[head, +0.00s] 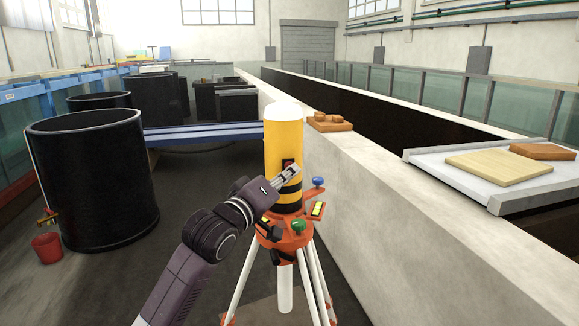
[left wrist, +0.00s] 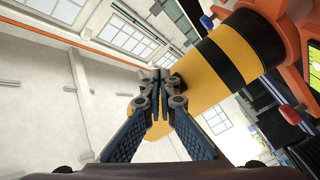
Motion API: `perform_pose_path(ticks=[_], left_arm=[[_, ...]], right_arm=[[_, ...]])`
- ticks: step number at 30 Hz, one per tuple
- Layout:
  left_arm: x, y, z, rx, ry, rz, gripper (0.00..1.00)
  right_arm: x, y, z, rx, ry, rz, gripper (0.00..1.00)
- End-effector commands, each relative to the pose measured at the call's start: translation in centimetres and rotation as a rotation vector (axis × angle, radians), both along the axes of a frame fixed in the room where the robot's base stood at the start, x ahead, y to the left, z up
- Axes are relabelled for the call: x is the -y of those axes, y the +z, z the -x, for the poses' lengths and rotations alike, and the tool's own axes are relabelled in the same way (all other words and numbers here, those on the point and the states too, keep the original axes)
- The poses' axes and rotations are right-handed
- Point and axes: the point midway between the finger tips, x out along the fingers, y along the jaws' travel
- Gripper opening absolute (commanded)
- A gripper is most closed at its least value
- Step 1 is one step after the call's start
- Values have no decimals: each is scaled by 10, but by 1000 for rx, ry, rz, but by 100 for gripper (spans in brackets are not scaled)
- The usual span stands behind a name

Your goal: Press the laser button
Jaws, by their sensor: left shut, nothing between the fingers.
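The laser (head: 284,135) is a yellow upright cylinder with a white cap and black bands, on an orange tripod head (head: 284,232) with white legs. A small dark panel with red on it (head: 287,163), which looks like the button, is on its front. My left gripper (head: 292,171) is shut and empty, its tips at or just in front of this panel and partly covering it. In the left wrist view the closed fingertips (left wrist: 160,78) overlap the edge of the yellow body (left wrist: 215,75). I cannot tell whether they touch it. My right gripper is not in view.
A long pale concrete wall (head: 375,210) runs close behind and right of the tripod, with a small wooden piece (head: 329,123) on top. A white table (head: 480,178) holds wooden boards. A black tank (head: 95,185) and a red bucket (head: 47,247) stand at left.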

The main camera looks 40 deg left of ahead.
Motion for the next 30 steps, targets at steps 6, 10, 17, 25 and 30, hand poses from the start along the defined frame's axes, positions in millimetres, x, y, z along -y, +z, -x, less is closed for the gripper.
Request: perform_pose_path(ticks=[6, 10, 17, 25, 30], left_arm=[[7, 1, 5, 0, -1, 0, 0], [17, 2, 14, 1, -1, 1, 0], [35, 2, 29, 0, -1, 1, 0], [46, 0, 39, -1, 1, 0, 0], [46, 0, 39, 0, 0, 0, 0]], right_arm=[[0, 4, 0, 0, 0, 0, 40], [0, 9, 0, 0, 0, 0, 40], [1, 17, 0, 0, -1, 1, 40], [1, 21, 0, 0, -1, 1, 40], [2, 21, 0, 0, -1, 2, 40]])
